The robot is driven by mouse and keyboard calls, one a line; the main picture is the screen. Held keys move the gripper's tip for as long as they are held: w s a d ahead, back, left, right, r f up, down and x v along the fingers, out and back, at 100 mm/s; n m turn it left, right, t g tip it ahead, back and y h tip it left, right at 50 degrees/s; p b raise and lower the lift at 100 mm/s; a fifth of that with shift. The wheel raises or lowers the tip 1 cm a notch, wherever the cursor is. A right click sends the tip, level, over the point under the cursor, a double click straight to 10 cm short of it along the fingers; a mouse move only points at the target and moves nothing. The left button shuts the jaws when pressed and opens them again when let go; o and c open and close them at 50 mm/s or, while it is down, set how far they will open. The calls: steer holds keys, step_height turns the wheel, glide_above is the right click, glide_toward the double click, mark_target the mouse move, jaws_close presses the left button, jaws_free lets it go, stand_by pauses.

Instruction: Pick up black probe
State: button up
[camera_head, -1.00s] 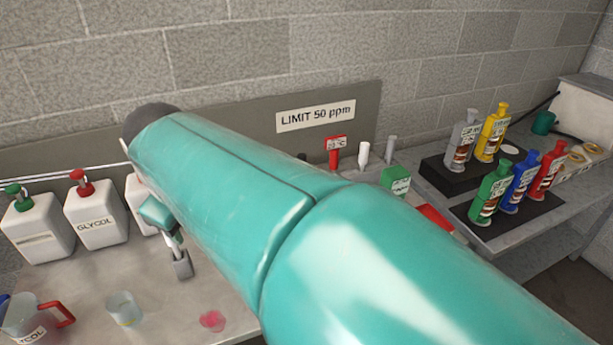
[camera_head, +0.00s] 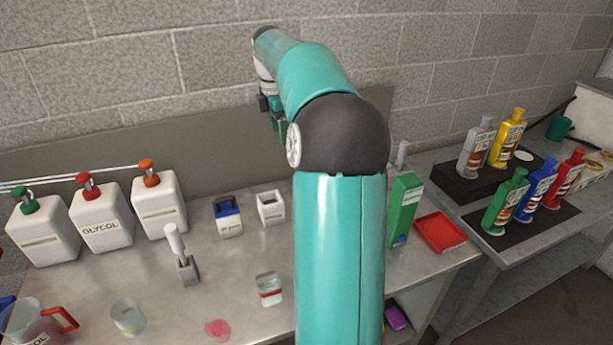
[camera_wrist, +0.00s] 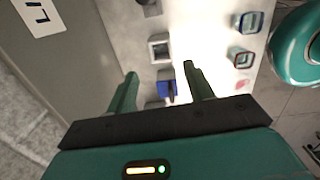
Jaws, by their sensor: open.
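I cannot make out the black probe in either view. My arm covers the back middle of the bench in the head view, where the upright probes stood earlier. My gripper (camera_wrist: 159,70) is open and points down over the bench in the wrist view. The blue-topped container (camera_wrist: 167,90) shows between and beyond its fingers, and nothing is held. A small dark object (camera_wrist: 151,8) shows at the top edge of the wrist view, cut off; I cannot tell what it is.
A white open box (camera_head: 270,207) stands beside the blue-topped container (camera_head: 228,217). A white-handled tool (camera_head: 175,242) stands upright in a grey holder. Pump jugs (camera_head: 102,220) stand left. A green box (camera_head: 404,209) and red tray (camera_head: 440,231) are right, before several bottles (camera_head: 505,203).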

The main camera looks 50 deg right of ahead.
steer(key=s+d+f+n, duration=0.1)
steer(key=s+d+f, duration=0.25)
steer(key=d, duration=0.55)
steer(key=shift+y, duration=0.4)
step_height(320, 180, down, 7)
steer(key=shift+w+f, duration=0.2)
steer(key=shift+f, duration=2.75)
steer(key=c, duration=1.1)
steer(key=shift+o, duration=0.2)
